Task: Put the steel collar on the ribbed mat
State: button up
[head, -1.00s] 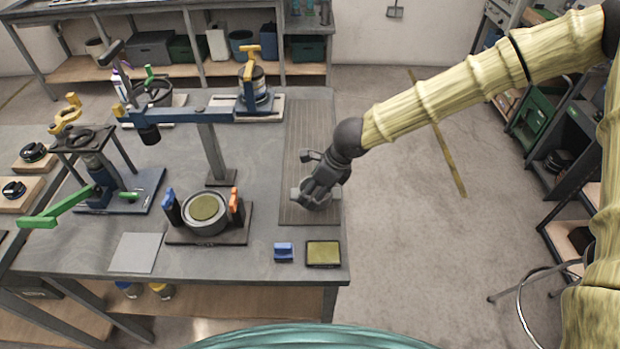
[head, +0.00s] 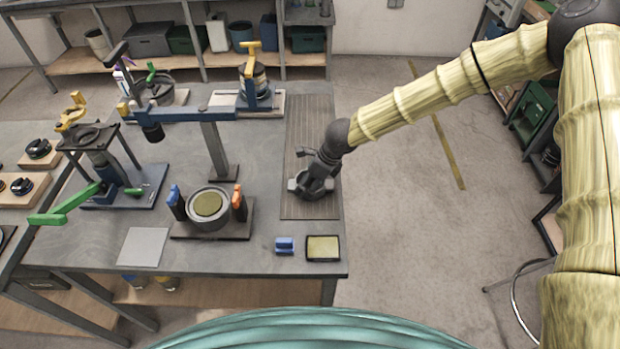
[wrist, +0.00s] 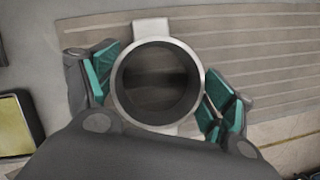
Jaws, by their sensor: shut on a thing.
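The steel collar (wrist: 202,70) is a grey metal ring with a flat tab at its far side in the wrist view. My gripper (wrist: 158,92) is shut on it, with a teal-padded finger against each side. In the head view my gripper (head: 312,186) is over the front part of the ribbed mat, and the collar there is mostly covered by the fingers. The ribbed mat (head: 310,125) is a long grey-brown strip along the table's right side. It also fills the back of the wrist view (wrist: 265,50). I cannot tell whether the collar touches the mat.
A fixture with blue and orange clamps (head: 210,232) stands left of the mat. A blue block (head: 284,246) and a dark tray with a yellowish pad (head: 323,248) lie in front of it. A blue-armed press (head: 215,150) stands behind left. The mat's back part is clear.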

jog(key=o, duration=1.4)
jog(key=shift+f, duration=0.15)
jog(key=b+v, duration=0.2)
jog(key=v, duration=1)
jog(key=shift+s, duration=0.15)
